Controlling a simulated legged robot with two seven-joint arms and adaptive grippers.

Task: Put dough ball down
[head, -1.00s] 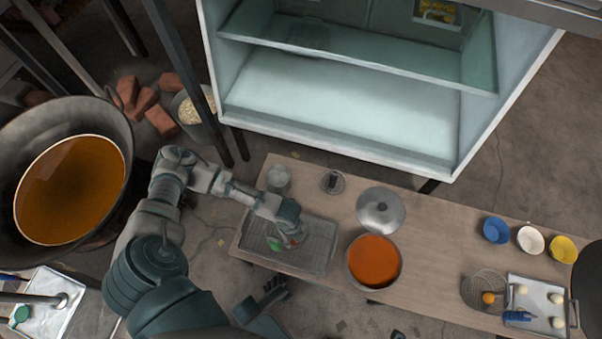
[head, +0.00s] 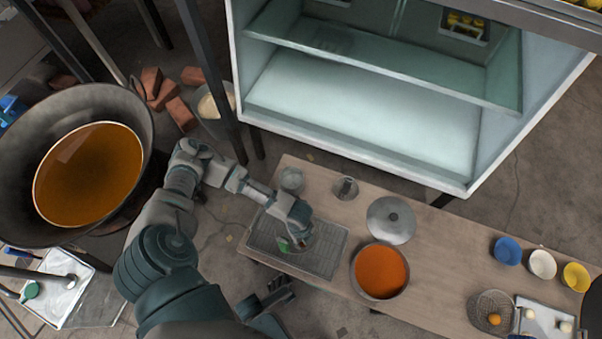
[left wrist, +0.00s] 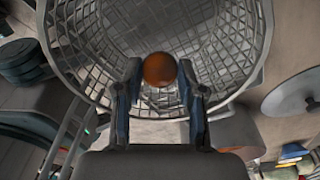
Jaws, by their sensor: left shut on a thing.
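My left gripper (head: 299,244) is low over the rectangular wire tray (head: 325,268) on the wooden table. In the left wrist view the left gripper (left wrist: 158,85) is shut on a round orange-brown dough ball (left wrist: 159,69), which sits between its fingertips. A grey wire mesh with a raised rim (left wrist: 75,70) lies behind and around the ball. I cannot tell whether the ball touches the mesh. In the head view the held ball is hidden by the gripper. What looks like my right gripper (head: 280,292) is dark and low in front of the table; its jaws are unclear.
A pot of orange liquid (head: 380,270) and a metal lid (head: 391,220) stand right of the tray. A glass (head: 291,180) and a small jar (head: 345,188) stand behind it. Farther right are a wire basket with an orange ball (head: 494,319) and several bowls (head: 542,264).

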